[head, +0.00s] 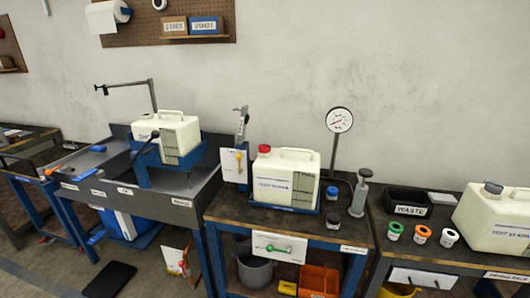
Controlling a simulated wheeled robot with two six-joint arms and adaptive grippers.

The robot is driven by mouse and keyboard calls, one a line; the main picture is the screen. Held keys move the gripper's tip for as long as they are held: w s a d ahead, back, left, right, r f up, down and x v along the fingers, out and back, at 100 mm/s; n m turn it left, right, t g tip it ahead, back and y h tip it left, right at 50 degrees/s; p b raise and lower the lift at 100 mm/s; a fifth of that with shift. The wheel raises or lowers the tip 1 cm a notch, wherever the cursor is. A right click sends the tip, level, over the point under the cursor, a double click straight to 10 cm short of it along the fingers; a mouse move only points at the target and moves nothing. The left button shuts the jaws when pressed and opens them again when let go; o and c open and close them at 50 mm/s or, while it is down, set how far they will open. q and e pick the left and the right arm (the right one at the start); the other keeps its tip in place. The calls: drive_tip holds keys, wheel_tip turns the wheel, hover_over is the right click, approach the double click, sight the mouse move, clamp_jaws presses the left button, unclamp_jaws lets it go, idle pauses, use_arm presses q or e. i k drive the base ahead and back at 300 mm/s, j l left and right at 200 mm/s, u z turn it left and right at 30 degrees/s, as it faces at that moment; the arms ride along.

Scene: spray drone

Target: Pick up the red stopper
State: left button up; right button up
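A red stopper (264,149) sits upright on the top left of a white tank (285,178), which has a printed label and a handle. I take this red piece to be the stopper, and I cannot tell whether it is screwed in or only resting there. The tank stands in a blue tray on the middle bench (232,206). Neither of my grippers shows in the head view.
A pressure gauge (339,120) on a stand, a grey hand pump (361,192), a blue cap (332,192) and a black cap (333,220) stand right of the tank. A valve post (241,140) is at its left. The bench's front strip is mostly clear.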

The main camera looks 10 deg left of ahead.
sight(264, 148)
drive_tip(key=i+j+u, duration=0.45)
drive_tip(key=u, duration=0.25)
drive_tip(key=i+u, duration=0.35)
drive_tip(key=i+j, duration=0.05)
